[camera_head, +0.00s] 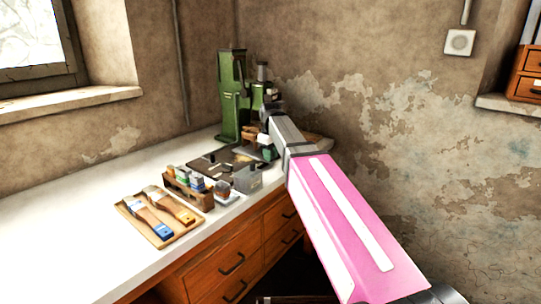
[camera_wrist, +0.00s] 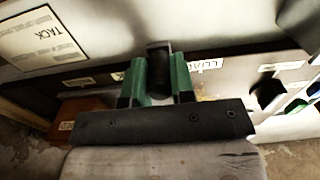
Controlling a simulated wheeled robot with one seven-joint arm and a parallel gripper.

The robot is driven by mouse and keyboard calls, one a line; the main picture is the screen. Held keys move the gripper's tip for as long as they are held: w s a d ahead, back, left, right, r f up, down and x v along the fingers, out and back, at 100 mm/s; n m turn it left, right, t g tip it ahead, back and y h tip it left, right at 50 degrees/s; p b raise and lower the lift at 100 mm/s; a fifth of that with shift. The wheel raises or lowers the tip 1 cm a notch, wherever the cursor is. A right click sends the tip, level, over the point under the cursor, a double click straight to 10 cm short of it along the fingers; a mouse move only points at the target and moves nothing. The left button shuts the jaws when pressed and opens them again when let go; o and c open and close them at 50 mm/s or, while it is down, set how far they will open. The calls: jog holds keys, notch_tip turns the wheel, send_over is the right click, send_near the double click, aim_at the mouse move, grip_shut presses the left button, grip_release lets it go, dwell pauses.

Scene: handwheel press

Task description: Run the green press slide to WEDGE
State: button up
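The green press (camera_head: 234,100) stands upright at the far end of the bench against the wall. My arm reaches across to the area in front of it, and my gripper (camera_head: 266,150) is small and partly hidden there. In the wrist view, the green fingers of my gripper (camera_wrist: 158,82) stand on both sides of a dark upright knob (camera_wrist: 158,72) and appear closed on it. The handwheel and the slide cannot be made out clearly. No label reading WEDGE is legible.
A tray with brushes (camera_head: 160,218), a small rack of bottles (camera_head: 188,188) and a grey box (camera_head: 249,178) stand on the white bench (camera_head: 70,235). The bench's left part is clear. The wrist view shows a TACK card (camera_wrist: 40,38) and another dark knob (camera_wrist: 268,94).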

jog(key=shift+w+d, duration=0.85)
jog(key=shift+w, duration=0.2)
jog(key=shift+w+d, duration=0.8)
jog(key=shift+w, duration=0.3)
jog(key=shift+w+d, duration=0.85)
jog(key=shift+w, duration=0.2)
jog(key=o, duration=1.4)
jog(key=shift+c, duration=0.2)
notch_tip(320, 180, up, 8)
